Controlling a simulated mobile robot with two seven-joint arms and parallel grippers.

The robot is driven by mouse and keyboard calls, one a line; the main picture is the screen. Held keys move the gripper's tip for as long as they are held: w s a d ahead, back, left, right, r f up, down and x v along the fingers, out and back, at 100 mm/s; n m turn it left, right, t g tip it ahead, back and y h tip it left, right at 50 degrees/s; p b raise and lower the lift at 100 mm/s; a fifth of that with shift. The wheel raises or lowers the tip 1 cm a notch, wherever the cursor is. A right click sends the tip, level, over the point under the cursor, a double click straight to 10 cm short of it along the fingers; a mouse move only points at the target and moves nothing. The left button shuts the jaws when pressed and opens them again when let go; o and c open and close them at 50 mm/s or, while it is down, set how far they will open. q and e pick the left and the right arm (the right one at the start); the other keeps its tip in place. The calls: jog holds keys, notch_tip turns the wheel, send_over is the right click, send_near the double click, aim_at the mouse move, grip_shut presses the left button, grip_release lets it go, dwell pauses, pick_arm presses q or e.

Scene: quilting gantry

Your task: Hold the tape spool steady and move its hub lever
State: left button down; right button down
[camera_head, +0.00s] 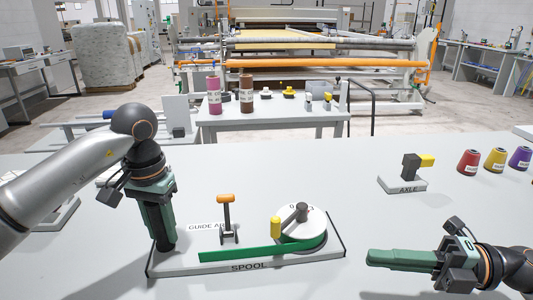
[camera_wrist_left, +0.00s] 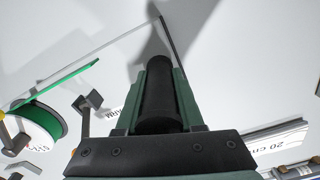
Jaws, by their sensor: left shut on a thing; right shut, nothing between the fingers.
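The tape spool (camera_head: 313,222) is a white disc with green tape around it, at the right end of a pale base plate (camera_head: 180,268) marked SPOOL. It also shows in the left wrist view (camera_wrist_left: 40,130). Its hub lever (camera_head: 291,216) is a dark bar with a yellow knob (camera_head: 275,228) pointing left. My left gripper (camera_head: 164,247) points down at the plate's left end, shut on a black upright post (camera_wrist_left: 158,98). My right gripper (camera_head: 370,257) is shut and empty, pointing left, to the right of the plate and apart from it.
A guide arm (camera_head: 227,215) with an orange top stands between post and spool. Green tape (camera_head: 255,251) runs along the plate's front. A block marked AXLE (camera_head: 403,186) and coloured thread cones (camera_head: 494,161) stand at right. The table between plate and AXLE block is clear.

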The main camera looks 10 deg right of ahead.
pick_arm(q)
jog(key=c, duration=0.8)
grip_release()
jog(key=shift+f, duration=0.35)
jog(key=o, duration=0.4)
jog(key=shift+r, duration=0.2)
jog(key=shift+c, duration=0.2)
